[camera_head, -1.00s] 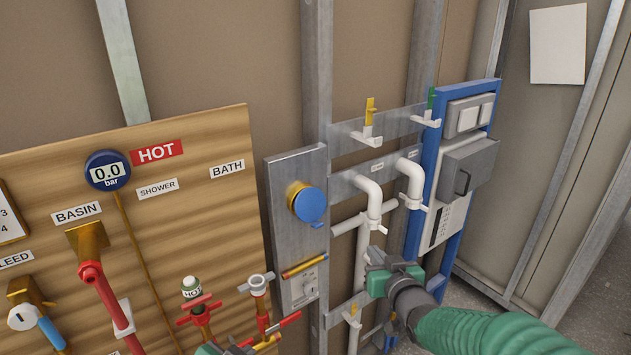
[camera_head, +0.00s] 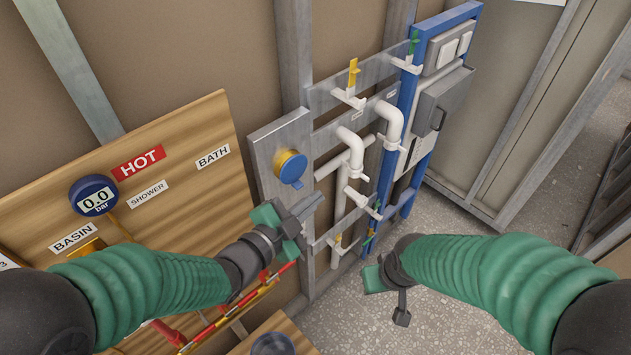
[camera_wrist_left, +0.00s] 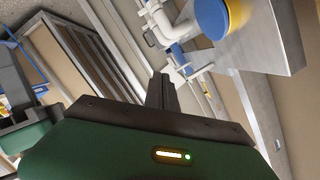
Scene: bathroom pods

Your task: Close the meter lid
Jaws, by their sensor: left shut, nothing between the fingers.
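The water meter is a round yellow body with a blue lid (camera_head: 293,168), mounted on a grey metal plate (camera_head: 265,145). The blue disc lies over its front, with yellow showing along the upper edge; I cannot tell whether it is fully seated. The lid also shows at the top of the left wrist view (camera_wrist_left: 211,17). My left gripper (camera_head: 317,202) is shut and empty, just below and right of the meter in the picture, apart from it. Its fingers (camera_wrist_left: 162,88) also show in the wrist view. My right gripper (camera_head: 385,288) hangs low over the floor; its jaws are unclear.
White pipes (camera_head: 352,150) stand right of the meter. Beyond them is a blue frame (camera_head: 408,90) with a grey box (camera_head: 440,100). A wooden board (camera_head: 190,125) with HOT valves and a gauge (camera_head: 94,195) is at left. Speckled floor is clear at right.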

